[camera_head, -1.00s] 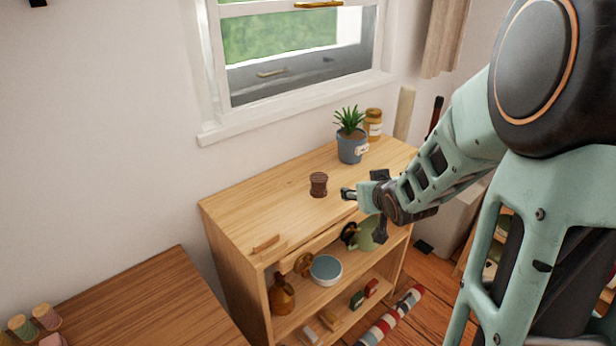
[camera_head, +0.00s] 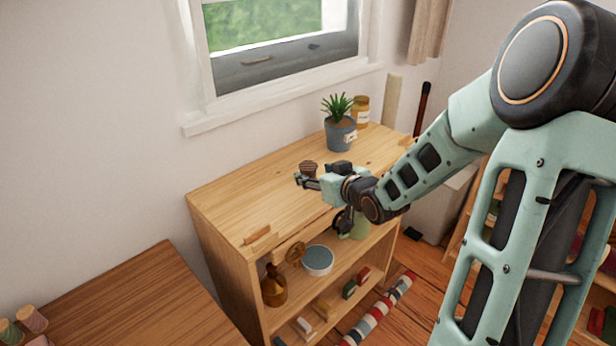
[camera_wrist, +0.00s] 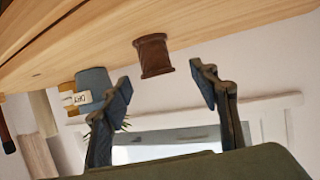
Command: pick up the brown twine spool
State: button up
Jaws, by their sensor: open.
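The brown twine spool (camera_head: 308,167) stands upright on the wooden shelf top, partly hidden behind my gripper in the head view. My gripper (camera_head: 303,181) is open at the near side of the spool, with its fingers at about the spool's height. In the wrist view the spool (camera_wrist: 153,56) shows between and beyond the two open fingertips (camera_wrist: 160,80), in an upside-down picture. Nothing is between the pads, and the spool looks apart from both fingers.
A blue-grey pot with a spiky plant (camera_head: 340,132) and an amber jar (camera_head: 362,110) stand behind, near the window. A small wooden piece (camera_head: 257,236) lies at the front left of the shelf top (camera_head: 225,205). The shelf top left of the spool is clear.

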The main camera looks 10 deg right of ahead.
aim_at(309, 167)
jog(key=x, duration=0.2)
jog(key=b+x, duration=0.1)
jog(key=x, duration=0.2)
jog(key=shift+w+d+r, duration=0.15)
jog(key=shift+w, duration=0.2)
jog(key=c, duration=1.2)
jog(key=shift+r, duration=0.2)
jog(key=shift+c, duration=0.2)
